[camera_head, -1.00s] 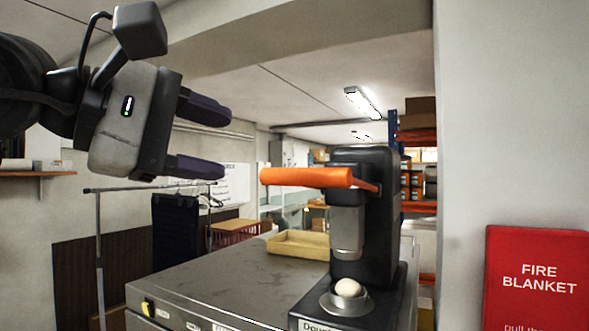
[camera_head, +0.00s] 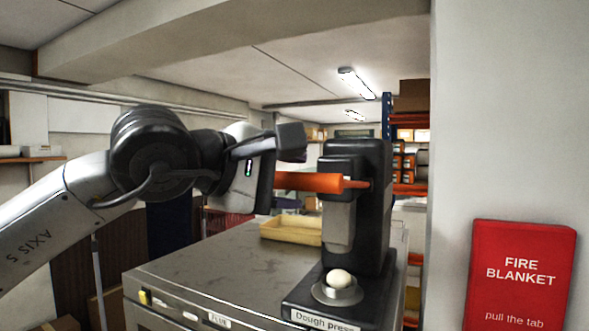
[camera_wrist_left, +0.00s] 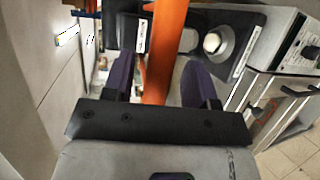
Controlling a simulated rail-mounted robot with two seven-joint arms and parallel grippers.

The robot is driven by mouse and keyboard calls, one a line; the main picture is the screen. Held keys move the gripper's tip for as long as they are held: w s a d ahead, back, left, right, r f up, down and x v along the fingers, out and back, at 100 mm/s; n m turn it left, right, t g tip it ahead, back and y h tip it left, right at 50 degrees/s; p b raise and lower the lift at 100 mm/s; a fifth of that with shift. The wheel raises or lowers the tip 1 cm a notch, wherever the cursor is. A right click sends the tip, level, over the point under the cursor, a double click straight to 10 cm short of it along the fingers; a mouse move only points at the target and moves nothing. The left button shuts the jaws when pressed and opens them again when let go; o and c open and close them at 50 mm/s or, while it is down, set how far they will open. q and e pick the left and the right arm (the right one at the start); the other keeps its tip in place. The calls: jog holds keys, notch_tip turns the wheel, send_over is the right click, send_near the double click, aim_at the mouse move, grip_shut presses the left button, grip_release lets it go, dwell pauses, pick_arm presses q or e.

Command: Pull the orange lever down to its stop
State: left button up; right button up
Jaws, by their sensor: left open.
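The orange lever (camera_head: 310,182) sticks out about level to the left from the black dough press (camera_head: 374,195). My left gripper (camera_wrist_left: 160,65) is open at the lever's outer end. In the left wrist view, the lever (camera_wrist_left: 167,40) runs between its two dark purple fingers, with gaps on both sides. A pale ball (camera_head: 339,278) sits on the round metal cup (camera_head: 338,294) below the press's grey ram (camera_head: 340,225). My right gripper is out of view.
The press stands on a grey metal cabinet (camera_head: 200,262). A shallow yellow tray (camera_head: 288,231) lies behind it to the left. A wall with a red fire blanket box (camera_head: 522,275) is close on the right. Orange shelving (camera_head: 410,188) is farther back.

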pick_arm(q)
jog(key=shift+w+d+f, duration=0.15)
jog(key=shift+w+d, duration=0.3)
jog(key=shift+w, duration=0.05)
jog(key=shift+c, duration=0.5)
grip_shut()
